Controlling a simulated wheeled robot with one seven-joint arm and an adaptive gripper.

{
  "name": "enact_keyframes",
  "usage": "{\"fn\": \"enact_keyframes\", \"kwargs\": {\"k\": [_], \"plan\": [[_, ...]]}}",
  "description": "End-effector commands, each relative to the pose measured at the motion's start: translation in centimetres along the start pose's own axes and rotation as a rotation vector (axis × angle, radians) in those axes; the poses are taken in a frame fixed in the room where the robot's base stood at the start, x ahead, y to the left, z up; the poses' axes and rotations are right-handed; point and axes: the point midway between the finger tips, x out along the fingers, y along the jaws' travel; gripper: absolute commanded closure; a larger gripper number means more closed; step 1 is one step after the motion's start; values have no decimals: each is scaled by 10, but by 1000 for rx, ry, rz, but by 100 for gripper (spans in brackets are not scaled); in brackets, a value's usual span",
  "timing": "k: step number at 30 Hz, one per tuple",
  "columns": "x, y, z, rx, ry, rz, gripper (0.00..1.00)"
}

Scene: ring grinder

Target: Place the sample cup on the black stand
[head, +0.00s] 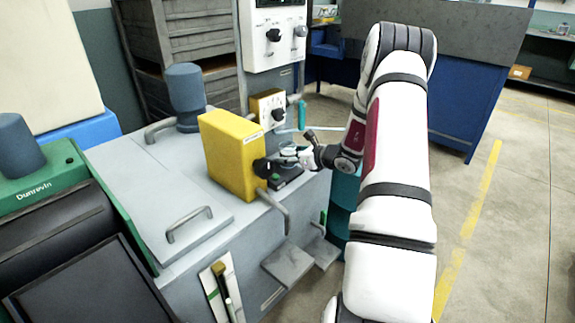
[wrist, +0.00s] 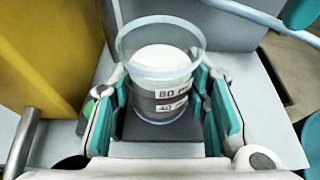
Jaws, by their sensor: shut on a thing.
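The sample cup (wrist: 161,62) is a clear, upright cup with pale contents and a printed label, in the middle of the wrist view. My gripper (wrist: 165,98) is shut on it, with a teal-padded finger on each side. The black stand (wrist: 158,150) is a dark block directly under and in front of the cup. I cannot tell whether the cup's base touches it. In the head view, my gripper (head: 298,155) is beside the yellow box, over the black stand (head: 288,181). The cup is too small to make out clearly there.
The yellow box (head: 232,155) stands close on the left of my gripper, on the grey bench (head: 135,160). A bent grey pipe (head: 274,208) is in front of the stand. A white control panel (head: 272,35) is behind. Open floor (head: 500,220) lies to the right.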

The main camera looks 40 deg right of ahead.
Motion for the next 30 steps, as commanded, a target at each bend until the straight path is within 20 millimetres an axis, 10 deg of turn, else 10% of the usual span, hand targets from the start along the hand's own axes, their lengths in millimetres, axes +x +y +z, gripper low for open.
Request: {"fn": "enact_keyframes", "kwargs": {"k": [24,25,30], "plan": [[25,-5,-32,0,-1,0,93],[25,-5,-33,0,-1,0,55],[24,-5,-32,1,0,0,38]]}}
